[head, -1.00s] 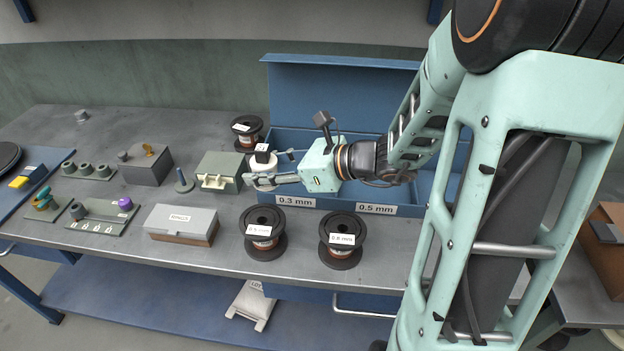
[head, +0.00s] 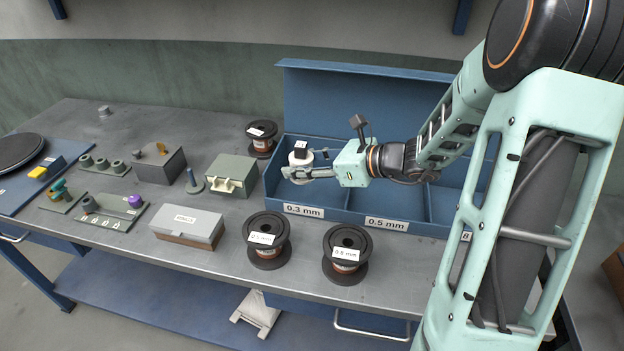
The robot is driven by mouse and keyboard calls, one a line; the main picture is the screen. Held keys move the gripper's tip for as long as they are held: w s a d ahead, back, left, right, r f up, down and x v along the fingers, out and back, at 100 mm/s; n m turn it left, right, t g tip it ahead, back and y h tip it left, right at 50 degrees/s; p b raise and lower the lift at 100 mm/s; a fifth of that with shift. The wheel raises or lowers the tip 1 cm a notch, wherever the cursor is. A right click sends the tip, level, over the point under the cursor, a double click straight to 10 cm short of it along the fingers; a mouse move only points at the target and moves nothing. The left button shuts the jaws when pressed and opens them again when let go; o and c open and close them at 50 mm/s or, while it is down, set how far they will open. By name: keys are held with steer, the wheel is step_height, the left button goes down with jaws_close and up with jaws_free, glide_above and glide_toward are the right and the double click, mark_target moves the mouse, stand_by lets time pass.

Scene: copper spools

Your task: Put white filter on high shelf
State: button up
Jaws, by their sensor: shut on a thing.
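A pale grey slab (head: 260,18), possibly the high shelf, crosses the top of the head view between blue posts. Only part of it is in view, well above my gripper in the picture.
The open blue box (head: 345,213) has its lid raised behind my gripper. Wire spools (head: 266,240) (head: 345,255) stand in front, and another (head: 262,139) behind left. A green box (head: 231,176) and a grey-lidded box (head: 187,226) stand left. The bench's back left is mostly clear.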

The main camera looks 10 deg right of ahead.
glide_above(312, 189)
step_height(312, 189, down, 7)
steer(key=shift+s+r, duration=0.15)
steer(key=shift+r, duration=0.05)
steer(key=shift+f, duration=1.55)
steer(key=shift+b, duration=0.3)
steer(key=shift+f, duration=0.2)
steer(key=o, duration=1.2)
steer(key=shift+r, duration=0.15)
